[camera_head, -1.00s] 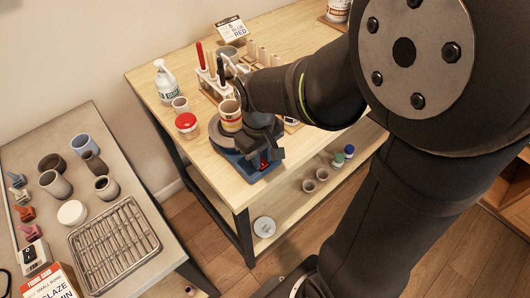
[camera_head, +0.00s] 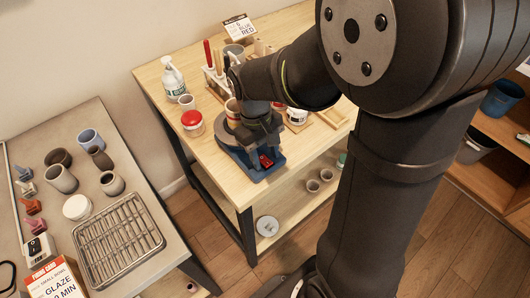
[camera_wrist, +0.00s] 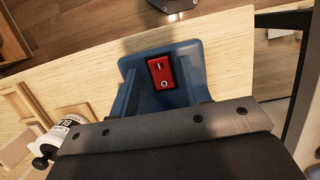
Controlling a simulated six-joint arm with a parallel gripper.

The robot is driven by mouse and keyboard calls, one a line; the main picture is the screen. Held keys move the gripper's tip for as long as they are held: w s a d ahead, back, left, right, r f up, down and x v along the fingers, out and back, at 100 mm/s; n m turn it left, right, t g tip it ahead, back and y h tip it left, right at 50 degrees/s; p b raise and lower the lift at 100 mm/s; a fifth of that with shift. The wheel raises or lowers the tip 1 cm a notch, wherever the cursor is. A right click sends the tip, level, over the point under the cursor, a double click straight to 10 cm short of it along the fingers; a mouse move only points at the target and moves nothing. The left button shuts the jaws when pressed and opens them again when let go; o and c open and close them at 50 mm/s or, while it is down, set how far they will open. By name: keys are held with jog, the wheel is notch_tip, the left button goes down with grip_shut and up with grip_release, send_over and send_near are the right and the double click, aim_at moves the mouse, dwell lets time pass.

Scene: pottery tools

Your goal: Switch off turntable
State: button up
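The turntable has a blue base (camera_head: 256,177) and a dark grey disc (camera_head: 223,132) near the table's front edge. A striped cup (camera_head: 232,107) stands on the disc, partly hidden by my arm. The red rocker switch (camera_head: 266,161) sits on the base; in the wrist view the switch (camera_wrist: 162,73) shows the I mark above the O mark. I cannot tell which side is pressed. My gripper (camera_head: 264,154) is over the base at the switch, its fingers apart and empty. Whether it touches the switch cannot be told.
A red-lidded jar (camera_head: 192,122), a spray bottle (camera_head: 173,80) and a tool rack (camera_head: 215,78) stand behind the turntable. A white jar (camera_head: 297,115) is to its right. A side table at left holds a wire rack (camera_head: 118,239) and several pots. The wooden table's front left is clear.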

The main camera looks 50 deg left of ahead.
jog(key=shift+r, duration=0.1)
jog(key=v, duration=1.7)
jog(key=shift+r, duration=0.1)
jog(key=x, duration=1.7)
